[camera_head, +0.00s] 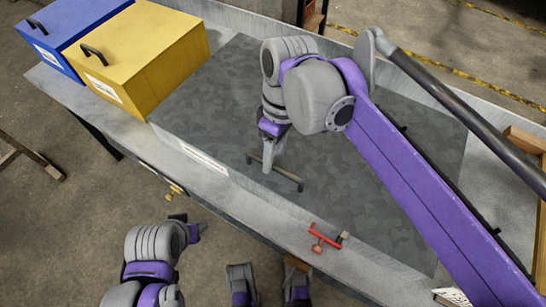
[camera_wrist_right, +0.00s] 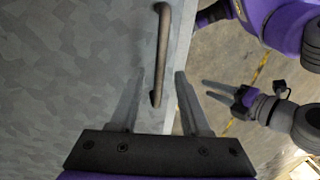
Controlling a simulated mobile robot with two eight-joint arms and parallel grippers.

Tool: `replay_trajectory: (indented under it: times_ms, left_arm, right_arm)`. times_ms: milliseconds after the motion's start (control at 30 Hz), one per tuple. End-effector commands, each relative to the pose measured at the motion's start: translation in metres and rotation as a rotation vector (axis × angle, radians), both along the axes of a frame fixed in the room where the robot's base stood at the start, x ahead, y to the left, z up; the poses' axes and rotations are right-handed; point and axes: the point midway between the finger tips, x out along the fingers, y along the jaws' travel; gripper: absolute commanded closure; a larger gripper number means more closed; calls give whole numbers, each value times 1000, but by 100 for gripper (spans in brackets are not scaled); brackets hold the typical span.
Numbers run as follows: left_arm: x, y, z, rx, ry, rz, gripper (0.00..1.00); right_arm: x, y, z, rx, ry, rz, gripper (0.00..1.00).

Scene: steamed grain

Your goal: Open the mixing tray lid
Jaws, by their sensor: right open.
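The mixing tray lid (camera_head: 365,190) is a wide, flat grey mottled panel lying shut in the bench. It fills the left of the right wrist view (camera_wrist_right: 70,70). Its dark bar handle (camera_head: 287,180) is near the front edge and shows in the right wrist view (camera_wrist_right: 163,55). My right gripper (camera_head: 268,160) is over the handle's left part. In the right wrist view its open fingers (camera_wrist_right: 158,80) point toward the handle, whose end lies between them in the picture; contact cannot be told. My left gripper (camera_wrist_right: 215,90) is away from the lid, fingers apart and empty.
A yellow box (camera_head: 155,55) and a blue box (camera_head: 62,32) with handles stand at the left end. A red valve-like fitting (camera_head: 322,240) and a brass one (camera_head: 175,190) stick out from the bench front. Open floor (camera_head: 60,230) lies in front.

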Motion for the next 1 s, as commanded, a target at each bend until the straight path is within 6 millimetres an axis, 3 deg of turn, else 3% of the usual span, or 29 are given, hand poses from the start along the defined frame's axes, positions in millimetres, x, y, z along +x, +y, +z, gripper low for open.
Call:
replay_trajectory:
  times_ms: [133,400,433,700,1000]
  left_arm:
    - [0,0,-3,0,1,0,50]
    - [0,0,-3,0,1,0,50]
    - [0,0,-3,0,1,0,50]
    - [0,0,-3,0,1,0,50]
    - [0,0,-3,0,1,0,50]
  right_arm:
    - [-2,1,-10,0,0,-1,53]
    - [-2,1,-11,0,0,-1,53]
    - [-2,1,-11,0,0,-1,55]
    - [-2,1,-11,0,0,-1,100]
    - [-2,1,-11,0,0,-1,100]
